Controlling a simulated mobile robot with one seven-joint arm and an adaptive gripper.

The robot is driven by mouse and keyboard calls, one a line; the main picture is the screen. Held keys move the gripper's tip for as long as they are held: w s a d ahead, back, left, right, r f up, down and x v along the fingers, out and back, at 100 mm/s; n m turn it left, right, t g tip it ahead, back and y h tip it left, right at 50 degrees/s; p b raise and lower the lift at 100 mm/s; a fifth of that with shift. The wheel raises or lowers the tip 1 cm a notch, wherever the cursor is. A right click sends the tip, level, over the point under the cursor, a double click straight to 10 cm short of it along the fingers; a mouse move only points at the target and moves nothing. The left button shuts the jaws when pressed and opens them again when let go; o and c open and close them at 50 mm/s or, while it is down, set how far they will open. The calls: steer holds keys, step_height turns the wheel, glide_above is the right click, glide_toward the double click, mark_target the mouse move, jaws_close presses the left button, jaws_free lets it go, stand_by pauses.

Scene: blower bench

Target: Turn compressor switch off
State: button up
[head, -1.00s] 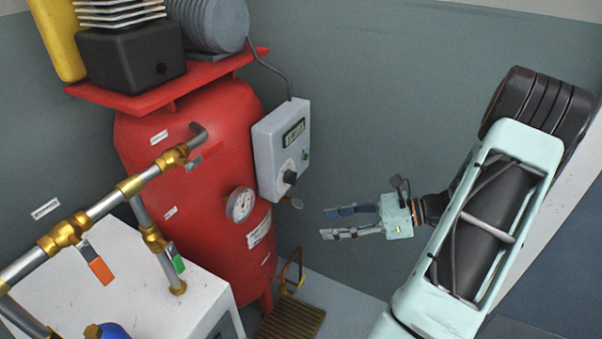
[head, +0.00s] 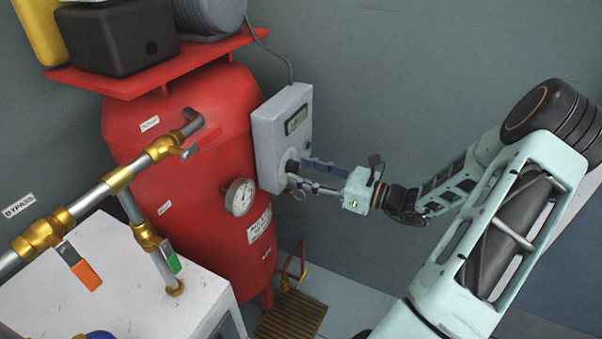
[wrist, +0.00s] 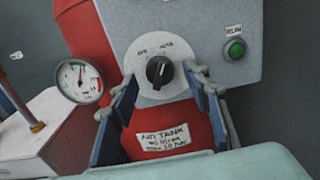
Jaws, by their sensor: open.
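The compressor switch is a black rotary knob (wrist: 160,72) on a pale round dial plate (wrist: 178,88) in the wrist view. The plate carries "OFF" at its upper left and "AUTO" at its upper right, and the knob's white mark points up, slightly right, toward "AUTO". The knob sits on a grey control box (head: 278,130) on the red compressor tank (head: 165,170). My gripper (head: 303,172) is open, its fingertips close to the dial in the head view. In the wrist view the fingers lie left and right of the knob, with a gap on both sides.
A green button (wrist: 236,49) under a "RUN" label is right of the dial. A pressure gauge (head: 239,197) is on the tank, left of the gripper. Brass-jointed pipes (head: 118,180) run above a white cabinet (head: 110,270). Right of the box is bare wall.

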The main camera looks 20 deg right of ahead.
steer(key=shift+w+a, duration=0.35)
steer(key=shift+w, duration=0.15)
steer(key=c, duration=1.2)
steer(key=shift+o, duration=0.2)
steer(key=shift+n, duration=0.4)
steer(key=n+b, duration=0.3)
steer(key=n, duration=0.8)
steer(key=shift+d, duration=0.1)
